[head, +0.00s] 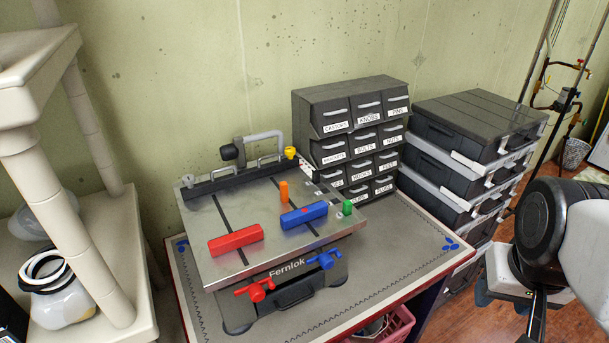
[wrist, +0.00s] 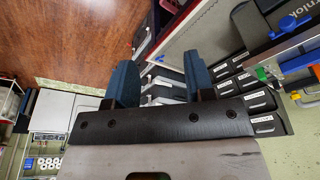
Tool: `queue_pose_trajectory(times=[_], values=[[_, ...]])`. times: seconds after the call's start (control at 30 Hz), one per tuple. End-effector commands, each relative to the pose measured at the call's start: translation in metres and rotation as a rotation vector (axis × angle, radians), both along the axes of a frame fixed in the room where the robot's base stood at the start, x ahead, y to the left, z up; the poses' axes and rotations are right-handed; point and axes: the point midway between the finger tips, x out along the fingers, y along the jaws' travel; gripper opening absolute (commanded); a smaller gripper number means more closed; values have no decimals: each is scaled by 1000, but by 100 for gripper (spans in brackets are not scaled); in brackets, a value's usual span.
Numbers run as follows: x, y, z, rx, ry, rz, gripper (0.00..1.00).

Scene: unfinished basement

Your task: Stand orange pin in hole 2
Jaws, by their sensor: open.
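I cannot make out hole 2 or any hole number; small white marks show near the plate's right edge. My gripper (wrist: 158,82) shows in the wrist view with its two blue fingers apart and nothing between them. It is off to the right of the bench, well away from the pin.
A green pin (head: 347,208) stands near the plate's right edge. A yellow knob (head: 290,152) and a clamp bar (head: 262,137) are at the back. Labelled drawers (head: 346,130) and stacked black cases (head: 468,135) stand behind and right. A cream shelf (head: 95,240) is at left.

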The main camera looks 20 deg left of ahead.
Motion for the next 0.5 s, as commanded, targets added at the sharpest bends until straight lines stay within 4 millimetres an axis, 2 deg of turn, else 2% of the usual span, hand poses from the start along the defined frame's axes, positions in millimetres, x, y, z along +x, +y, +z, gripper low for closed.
queue_pose_trajectory(times=[0.17,0.27,0.5], values=[[16,9,6,0,11,33,49],[33,19,12,-1,22,64,49],[86,57,28,-6,54,171,49]])
